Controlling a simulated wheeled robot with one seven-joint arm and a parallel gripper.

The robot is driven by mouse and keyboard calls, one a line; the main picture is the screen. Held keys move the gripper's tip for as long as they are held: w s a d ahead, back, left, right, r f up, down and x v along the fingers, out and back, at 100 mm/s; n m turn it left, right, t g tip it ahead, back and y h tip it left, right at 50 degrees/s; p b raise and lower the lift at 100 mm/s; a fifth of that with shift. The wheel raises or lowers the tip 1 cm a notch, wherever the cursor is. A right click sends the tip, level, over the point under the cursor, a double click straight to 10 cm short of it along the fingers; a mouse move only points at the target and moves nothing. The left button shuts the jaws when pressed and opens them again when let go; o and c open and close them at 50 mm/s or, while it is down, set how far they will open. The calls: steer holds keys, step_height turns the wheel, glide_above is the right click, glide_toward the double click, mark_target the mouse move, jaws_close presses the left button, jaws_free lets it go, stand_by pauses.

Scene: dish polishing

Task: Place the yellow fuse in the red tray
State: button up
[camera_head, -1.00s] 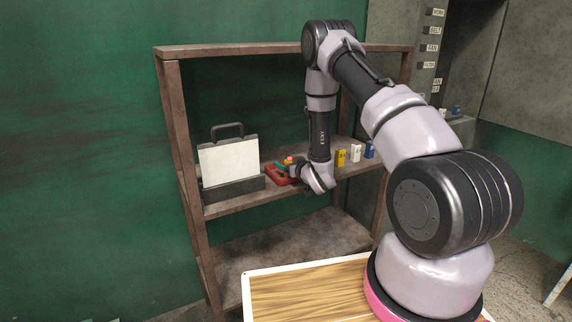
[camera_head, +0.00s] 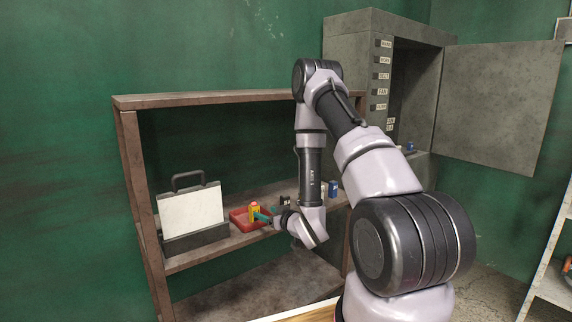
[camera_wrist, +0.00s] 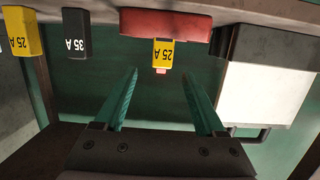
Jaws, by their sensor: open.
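A yellow fuse (camera_head: 254,212) marked 25 A, with a reddish tip, is at the red tray (camera_head: 236,220) on the shelf; it appears to stand in it. In the wrist view this yellow fuse (camera_wrist: 163,53) overlaps the rim of the red tray (camera_wrist: 190,23). How its base rests is hidden. My gripper (camera_wrist: 166,72) is open, teal fingers spread to either side below the fuse in the picture and apart from it. In the head view my gripper (camera_head: 263,216) is just right of the fuse. A second yellow 25 A fuse (camera_wrist: 20,32) shows at the left of the wrist view.
A black 35 A fuse (camera_wrist: 76,33) stands between the second yellow fuse and the tray. A case with a white panel (camera_head: 192,212) stands left of the tray. A blue fuse (camera_head: 333,188) is farther right on the shelf. A grey cabinet (camera_head: 365,50) stands beyond.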

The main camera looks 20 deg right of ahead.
steer(key=w+d+r+m+g+h, duration=0.1)
steer(key=d+r+m+h, duration=0.15)
steer(key=r, duration=0.65)
steer(key=w+d+r+m+g+h, duration=0.1)
steer(key=d+r+h, duration=0.15)
steer(key=r, duration=0.65)
steer(key=s+d+r+m+g, duration=0.1)
steer(key=s+r+m+g, duration=0.15)
steer(key=s+r, duration=0.7)
steer(key=s+a+r+m+g+y, duration=0.1)
steer(key=s+r, duration=0.3)
steer(key=s, duration=0.7)
steer(key=s+a+r+g+y, duration=0.1)
steer(key=s+a+r+g, duration=0.1)
steer(key=s, duration=0.9)
step_height(320, 180, up, 3)
steer(key=shift+a+f+m, duration=0.2)
steer(key=shift+a+m, duration=0.2)
steer(key=shift+a, duration=0.1)
